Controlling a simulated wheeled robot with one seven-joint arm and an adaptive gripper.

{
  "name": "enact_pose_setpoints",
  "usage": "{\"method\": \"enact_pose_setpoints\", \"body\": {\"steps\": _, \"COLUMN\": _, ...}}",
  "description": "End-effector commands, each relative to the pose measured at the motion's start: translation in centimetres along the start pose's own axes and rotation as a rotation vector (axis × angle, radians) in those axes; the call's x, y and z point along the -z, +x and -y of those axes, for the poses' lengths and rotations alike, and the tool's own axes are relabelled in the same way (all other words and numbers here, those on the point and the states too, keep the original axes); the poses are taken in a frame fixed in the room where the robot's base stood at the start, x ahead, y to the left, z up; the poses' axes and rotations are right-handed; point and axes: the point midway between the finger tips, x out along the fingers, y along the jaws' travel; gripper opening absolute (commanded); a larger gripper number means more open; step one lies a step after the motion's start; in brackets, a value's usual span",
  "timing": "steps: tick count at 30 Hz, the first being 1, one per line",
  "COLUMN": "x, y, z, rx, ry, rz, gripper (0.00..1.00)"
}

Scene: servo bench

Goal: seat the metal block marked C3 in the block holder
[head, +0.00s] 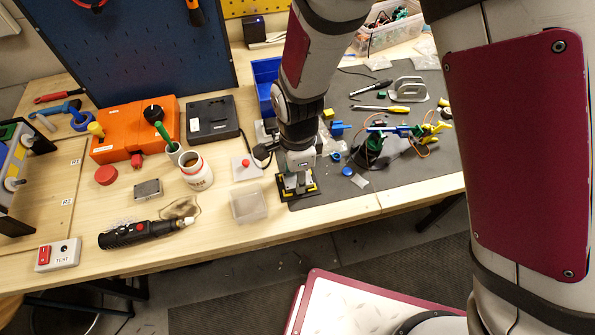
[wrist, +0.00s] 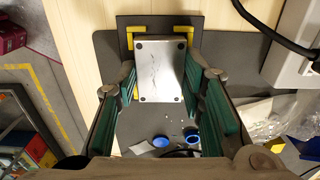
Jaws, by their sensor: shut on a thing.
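My gripper (wrist: 160,84) is shut on a metal block (wrist: 158,65), with green pads at its left and right sides in the wrist view. The block is a flat silver plate with dark corner dots; I can read no C3 mark on it. The block holder (wrist: 124,24), a dark base with yellow corner brackets, lies under the block's far end. Yellow shows beyond the far edge and along the sides. I cannot tell whether the block touches the base or hangs just above it. In the head view my gripper (head: 297,180) is over the black and yellow holder (head: 284,198).
Another grey block (head: 147,189) lies on the bench at left. Blue caps (wrist: 191,136) and cables lie on the grey mat (head: 400,160) to the right.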

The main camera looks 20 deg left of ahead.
Motion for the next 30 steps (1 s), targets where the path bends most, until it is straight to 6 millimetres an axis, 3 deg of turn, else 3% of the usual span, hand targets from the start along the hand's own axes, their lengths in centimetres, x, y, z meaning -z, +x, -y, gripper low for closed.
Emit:
{"method": "enact_pose_setpoints", "body": {"steps": 9, "x": -0.01, "y": 0.01, "z": 0.02, "rx": 0.001, "ry": 0.0, "rz": 0.0, "gripper": 0.05}}
{"method": "enact_pose_setpoints", "body": {"steps": 10, "x": -0.01, "y": 0.0, "z": 0.02, "rx": 0.001, "ry": 0.0, "rz": 0.0, "gripper": 0.41}}
{"method": "enact_pose_setpoints", "body": {"steps": 12, "x": -0.01, "y": 0.0, "z": 0.02, "rx": 0.001, "ry": 0.0, "rz": 0.0, "gripper": 0.56}}
{"method": "enact_pose_setpoints", "body": {"steps": 13, "x": -0.01, "y": 0.01, "z": 0.01, "rx": 0.0, "ry": 0.0, "rz": 0.0, "gripper": 0.6}}
{"method": "enact_pose_setpoints", "body": {"steps": 19, "x": -0.01, "y": 0.01, "z": 0.01, "rx": 0.0, "ry": 0.0, "rz": 0.0, "gripper": 0.6}}
{"method": "enact_pose_setpoints", "body": {"steps": 21, "x": -0.01, "y": 0.02, "z": 0.0, "rx": 0.0, "ry": 0.0, "rz": 0.0, "gripper": 0.5}}
{"method": "enact_pose_setpoints", "body": {"steps": 30, "x": -0.01, "y": -0.03, "z": -0.01, "rx": 0.0, "ry": 0.0, "rz": 0.0, "gripper": 0.5}}
